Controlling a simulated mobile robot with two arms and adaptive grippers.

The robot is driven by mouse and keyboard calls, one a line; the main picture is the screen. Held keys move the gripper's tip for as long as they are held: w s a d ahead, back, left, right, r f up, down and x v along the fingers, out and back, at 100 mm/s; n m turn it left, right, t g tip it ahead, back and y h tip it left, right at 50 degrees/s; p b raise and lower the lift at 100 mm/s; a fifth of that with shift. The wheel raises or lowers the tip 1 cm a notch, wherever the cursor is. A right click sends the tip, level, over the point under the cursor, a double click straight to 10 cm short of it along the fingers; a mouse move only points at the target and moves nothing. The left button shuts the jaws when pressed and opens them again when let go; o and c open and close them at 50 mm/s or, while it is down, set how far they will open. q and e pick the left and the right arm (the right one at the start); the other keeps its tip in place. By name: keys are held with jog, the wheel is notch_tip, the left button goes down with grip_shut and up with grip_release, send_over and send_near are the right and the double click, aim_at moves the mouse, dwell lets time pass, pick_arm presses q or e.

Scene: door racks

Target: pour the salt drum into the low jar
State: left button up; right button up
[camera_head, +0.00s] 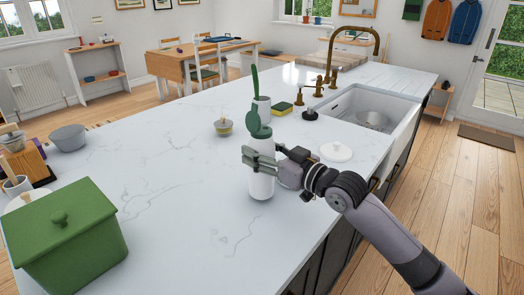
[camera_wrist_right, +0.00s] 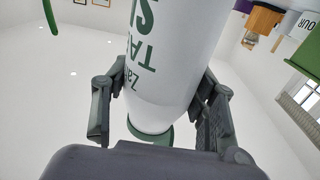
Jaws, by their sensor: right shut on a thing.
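The salt drum (camera_head: 262,186) is a white cylinder with a green top, upright at the middle of the counter. My right gripper (camera_head: 262,162) is shut around its upper part, coming from the right. I cannot tell whether its base touches the counter. The right wrist view shows the drum (camera_wrist_right: 172,60) with green lettering between both fingers of the gripper (camera_wrist_right: 158,112). A small low jar (camera_head: 223,126) stands behind and left of the drum, apart from it. My left gripper is not in view.
A round white lid (camera_head: 336,152) lies right of the drum. A green lidded box (camera_head: 75,245) stands front left, and a grey bowl (camera_head: 69,138) stands at the left. The counter's middle left is clear.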

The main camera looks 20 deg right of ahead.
aim_at(270, 135)
jog(key=shift+r, duration=0.15)
notch_tip(270, 135, up, 5)
jog(key=p, duration=0.5)
jog(key=shift+r, duration=0.1)
jog(key=shift+f, duration=0.2)
